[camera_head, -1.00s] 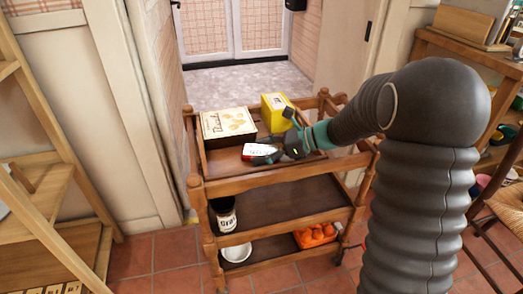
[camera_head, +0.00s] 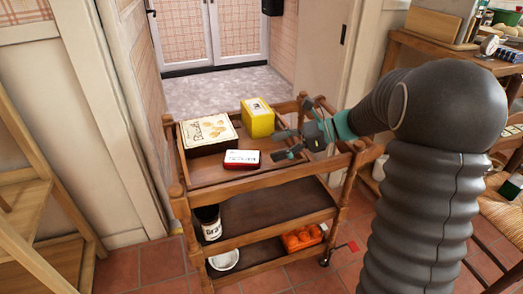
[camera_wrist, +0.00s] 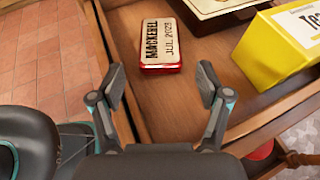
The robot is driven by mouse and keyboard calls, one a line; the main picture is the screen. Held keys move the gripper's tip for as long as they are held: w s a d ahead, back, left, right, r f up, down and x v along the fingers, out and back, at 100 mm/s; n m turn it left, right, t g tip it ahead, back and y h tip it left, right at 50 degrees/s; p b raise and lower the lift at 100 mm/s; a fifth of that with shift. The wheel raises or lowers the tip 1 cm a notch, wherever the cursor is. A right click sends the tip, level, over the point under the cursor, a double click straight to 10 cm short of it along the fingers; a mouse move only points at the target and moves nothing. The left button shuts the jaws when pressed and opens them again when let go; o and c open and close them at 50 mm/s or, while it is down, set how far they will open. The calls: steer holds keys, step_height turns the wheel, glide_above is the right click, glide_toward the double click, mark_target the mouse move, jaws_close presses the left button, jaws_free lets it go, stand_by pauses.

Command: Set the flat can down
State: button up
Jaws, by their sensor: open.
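The flat can (camera_head: 241,159), red with a white top, lies flat on the top shelf of the wooden cart (camera_head: 240,183), near its front edge. In the wrist view the can (camera_wrist: 162,46) reads "MACKEREL JUL 2025" and lies beyond my fingertips, apart from them. My gripper (camera_head: 283,145) is open and empty, just to the right of the can in the head view. In the wrist view my gripper (camera_wrist: 161,86) shows its two fingers spread wide with nothing between them.
A biscuit box (camera_head: 208,132) and a yellow box (camera_head: 257,118) stand behind the can on the top shelf. Lower shelves hold a dark jar (camera_head: 209,222), a white bowl (camera_head: 224,259) and orange items (camera_head: 302,238). A wooden shelf unit (camera_head: 40,170) stands at the left.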

steer(key=shift+v, duration=0.85)
steer(key=s+n, duration=0.1)
steer(key=s, duration=0.1)
steer(key=s+a+n+h, duration=0.1)
steer(key=s, duration=0.1)
steer(key=s+r+n+h, duration=0.1)
steer(key=s, duration=0.1)
steer(key=shift+a+r+g, duration=0.1)
steer(key=shift+a+g, duration=0.3)
steer(key=s+d+n+t+h, duration=0.2)
steer(key=s+n+h, duration=0.3)
steer(key=s+n, duration=0.3)
steer(key=s+d+n+t+h, duration=0.2)
steer(key=s+d+n+h, duration=0.3)
steer(key=s, duration=0.8)
steer(key=n+h, duration=0.1)
steer(key=n, duration=0.2)
steer(key=shift+t, duration=0.4)
steer(key=shift+d, duration=0.1)
